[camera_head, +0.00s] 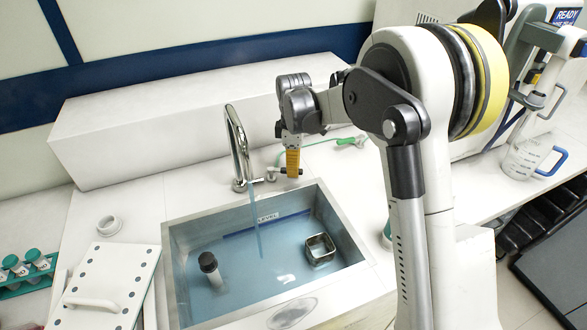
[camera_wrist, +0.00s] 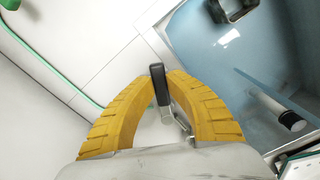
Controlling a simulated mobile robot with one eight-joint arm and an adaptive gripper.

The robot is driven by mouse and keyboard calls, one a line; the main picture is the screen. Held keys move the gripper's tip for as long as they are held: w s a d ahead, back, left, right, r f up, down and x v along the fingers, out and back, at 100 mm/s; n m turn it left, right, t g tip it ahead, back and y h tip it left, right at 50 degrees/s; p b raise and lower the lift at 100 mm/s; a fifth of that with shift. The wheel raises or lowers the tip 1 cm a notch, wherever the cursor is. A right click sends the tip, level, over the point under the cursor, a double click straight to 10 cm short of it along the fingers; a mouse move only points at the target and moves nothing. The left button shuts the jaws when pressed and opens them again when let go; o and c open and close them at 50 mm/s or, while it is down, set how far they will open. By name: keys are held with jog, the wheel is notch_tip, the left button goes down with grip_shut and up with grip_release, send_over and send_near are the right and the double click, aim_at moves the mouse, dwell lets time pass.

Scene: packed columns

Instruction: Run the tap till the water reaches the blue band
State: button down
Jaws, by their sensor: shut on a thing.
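The chrome tap (camera_head: 238,150) stands behind the sink (camera_head: 172,262), and a thin stream of water (camera_head: 257,225) runs from it. Bluish water (camera_head: 240,290) covers the sink floor. The dark blue band (camera_head: 290,217), marked LEVEL, runs along the sink's back wall. The water surface lies close to it, but I cannot tell whether it touches. My gripper (camera_head: 292,172) is right of the tap. In the wrist view, its yellow fingers (camera_wrist: 160,78) are shut on the dark tap lever (camera_wrist: 160,88). The fingers partly hide the lever.
A dark-capped vial (camera_head: 210,268) and a small square metal cup (camera_head: 320,249) are in the sink. A white perforated board (camera_head: 110,285), a white ring (camera_head: 109,225) and a tube rack (camera_head: 35,272) are at left. A beaker (camera_head: 525,160) stands at right.

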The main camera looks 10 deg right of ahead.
jog(key=w+n, duration=0.1)
jog(key=n, duration=0.2)
jog(key=shift+w+d+p, duration=0.15)
jog(key=shift+w+p, duration=0.15)
jog(key=shift+w, duration=0.1)
jog(key=shift+w+n, duration=0.7)
jog(key=shift+n, duration=0.6)
jog(key=c, duration=1.3)
grip_release()
jog(key=shift+w, duration=0.1)
jog(key=shift+c, duration=0.2)
notch_tip(320, 180, up, 12)
